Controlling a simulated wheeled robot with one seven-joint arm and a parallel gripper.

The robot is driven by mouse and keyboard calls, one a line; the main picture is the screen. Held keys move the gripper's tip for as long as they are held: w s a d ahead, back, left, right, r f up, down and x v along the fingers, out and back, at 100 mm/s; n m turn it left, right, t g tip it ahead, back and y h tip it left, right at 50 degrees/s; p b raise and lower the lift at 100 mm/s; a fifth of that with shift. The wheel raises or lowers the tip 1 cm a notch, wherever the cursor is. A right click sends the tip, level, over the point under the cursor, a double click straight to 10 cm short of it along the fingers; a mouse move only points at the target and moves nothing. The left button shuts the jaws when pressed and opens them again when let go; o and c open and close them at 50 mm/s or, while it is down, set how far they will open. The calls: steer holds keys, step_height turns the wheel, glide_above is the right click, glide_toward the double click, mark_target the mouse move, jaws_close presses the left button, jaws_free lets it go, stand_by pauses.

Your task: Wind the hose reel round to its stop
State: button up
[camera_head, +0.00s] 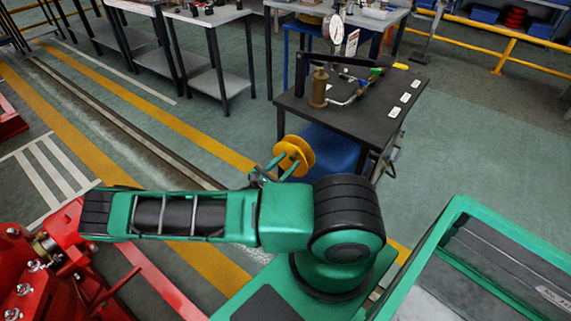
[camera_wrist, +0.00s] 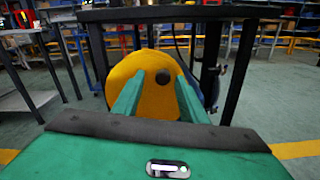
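The hose reel is a yellow drum (camera_head: 298,150) beside the black bench in the head view, at its left end below the top. My gripper (camera_head: 282,164) is right at the reel. Whether the fingertips touch the drum's face cannot be told.
The black bench (camera_head: 362,98) carries a brass cylinder (camera_head: 319,88), a gauge (camera_head: 334,28) and piping. Its dark legs (camera_wrist: 238,72) stand close to the reel. A blue rounded thing (camera_head: 330,148) is under it. Red machinery (camera_head: 30,270) is at the lower left. Floor is open at right.

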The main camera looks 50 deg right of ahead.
steer(key=shift+s+r, duration=0.1)
steer(key=shift+s, duration=0.05)
steer(key=s+a, duration=0.1)
steer(key=a, duration=0.9)
steer(key=shift+s+a, duration=0.15)
steer(key=shift+a, duration=0.2)
steer(key=shift+a, duration=0.1)
